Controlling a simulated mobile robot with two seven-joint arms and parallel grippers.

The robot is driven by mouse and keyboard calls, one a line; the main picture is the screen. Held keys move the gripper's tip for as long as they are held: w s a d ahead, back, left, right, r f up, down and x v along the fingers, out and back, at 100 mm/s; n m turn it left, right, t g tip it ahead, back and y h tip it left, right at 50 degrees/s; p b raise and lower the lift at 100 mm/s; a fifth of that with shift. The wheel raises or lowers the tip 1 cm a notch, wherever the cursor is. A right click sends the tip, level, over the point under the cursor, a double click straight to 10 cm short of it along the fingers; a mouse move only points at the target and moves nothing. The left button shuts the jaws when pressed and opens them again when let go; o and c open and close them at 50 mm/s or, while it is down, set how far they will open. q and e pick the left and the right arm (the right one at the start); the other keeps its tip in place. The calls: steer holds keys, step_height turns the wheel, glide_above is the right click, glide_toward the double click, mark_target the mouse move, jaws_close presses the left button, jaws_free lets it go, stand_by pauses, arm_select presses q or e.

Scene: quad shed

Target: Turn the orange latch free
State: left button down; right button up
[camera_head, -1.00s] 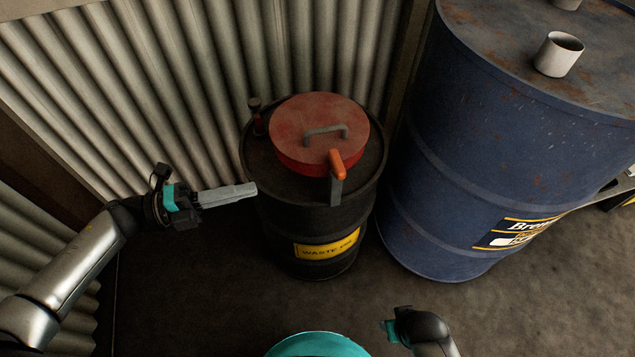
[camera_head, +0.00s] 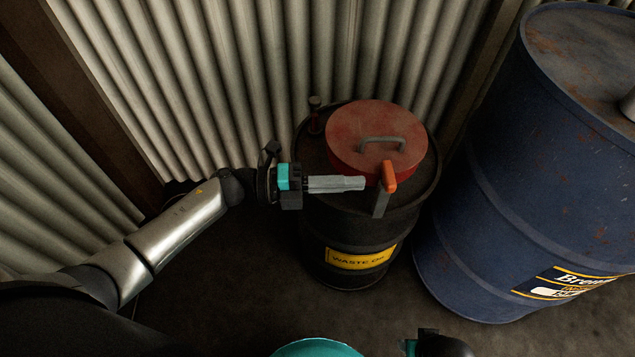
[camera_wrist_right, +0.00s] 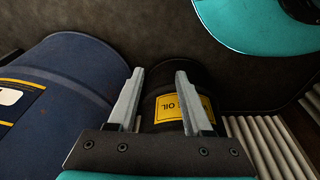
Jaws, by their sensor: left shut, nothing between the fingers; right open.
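The orange latch (camera_head: 388,178) stands upright on a grey bracket at the front rim of the black waste oil drum (camera_head: 331,222). A red lid (camera_head: 352,132) with a grey handle (camera_head: 382,141) sits on top of the drum, just behind the latch. My left gripper (camera_head: 362,183) is shut and empty, its fingertips just left of the latch; I cannot tell whether they touch it. My right gripper (camera_wrist_right: 158,93) is open and empty in the right wrist view, with the drum and its yellow label (camera_wrist_right: 182,107) beyond its fingers.
A large blue drum (camera_head: 490,205) stands close on the right of the black drum and also shows in the right wrist view (camera_wrist_right: 60,85). A corrugated wall (camera_head: 240,70) rises behind. Floor in front is bare.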

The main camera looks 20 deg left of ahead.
mark_target(385, 183)
arm_select(q)
steer(key=shift+x, duration=1.7)
arm_select(e)
steer(key=shift+w+r, duration=0.45)
steer(key=shift+r, duration=0.1)
steer(key=shift+r, duration=0.1)
arm_select(q)
steer(key=shift+s+t, duration=0.1)
steer(key=shift+t, duration=0.2)
steer(key=shift+d+n, duration=0.1)
steer(key=shift+n, duration=0.2)
steer(key=shift+t+y, duration=0.3)
arm_select(e)
steer(key=shift+s+d+f, duration=0.25)
steer(key=shift+s+f, duration=0.2)
steer(key=shift+f, duration=0.3)
arm_select(q)
steer(key=shift+p, duration=0.3)
arm_select(e)
steer(key=shift+f, duration=0.1)
